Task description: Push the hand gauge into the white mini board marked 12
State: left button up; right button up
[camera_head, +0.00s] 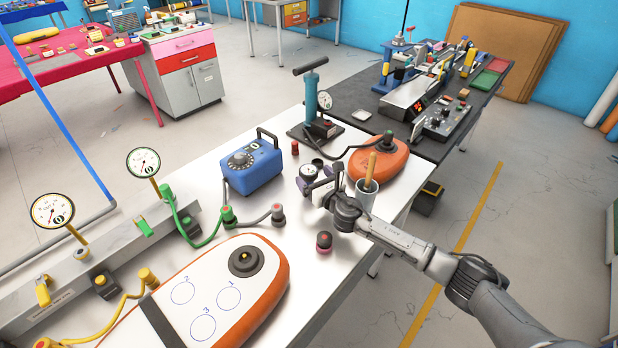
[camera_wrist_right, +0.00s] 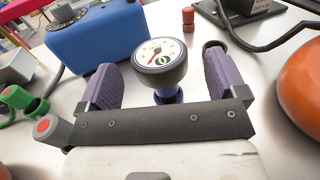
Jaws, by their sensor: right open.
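The hand gauge (camera_head: 308,172), with a round white dial and dark rim, stands on the white table. In the right wrist view the hand gauge (camera_wrist_right: 160,58) shows its blue stem and sits between my right gripper's purple fingers, with gaps on both sides. My right gripper (camera_head: 322,184) is open around it; its jaws (camera_wrist_right: 158,72) also show in the wrist view. A white-topped board with orange sides (camera_head: 262,262) lies at the table's front, with circles marked 1, 2 and 3 and a dark round valve. I see no board clearly marked 12. My left gripper is out of view.
A blue box with a dial (camera_head: 252,172) stands left of the gauge. A hand pump (camera_head: 312,95), an orange board (camera_head: 378,160) and a cup with a wooden handle (camera_head: 366,192) are close by.

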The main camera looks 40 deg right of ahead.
aim_at(304, 165)
jog(key=shift+w+d+b, duration=0.2)
jog(key=shift+w+b, duration=0.3)
jog(key=shift+w, duration=1.5)
jog(key=c, duration=1.1)
jog(key=shift+o, duration=0.2)
notch_tip(304, 165, up, 8)
jog(key=p, duration=0.4)
jog(key=shift+r, duration=0.2)
jog(key=shift+s+a+r+p, duration=0.15)
jog(key=shift+a+r+p, duration=0.4)
jog(key=shift+r+p, duration=0.35)
jog(key=s+a+r+n+y+p, duration=0.2)
jog(key=s+a+p, duration=0.3)
jog(key=a, duration=0.4)
jog(key=s+a+r+n+y+p, duration=0.2)
jog(key=s+a+y+p, duration=0.2)
jog(key=a, duration=0.6)
jog(key=s+a+r+n+g+y+p, duration=0.1)
jog(key=s+a+p, duration=0.4)
jog(key=a, duration=0.5)
notch_tip(304, 165, up, 2)
jog(key=shift+s+r+n+y+p, duration=0.1)
jog(key=shift+s+n+y+p, duration=0.35)
jog(key=shift+y+p, duration=0.55)
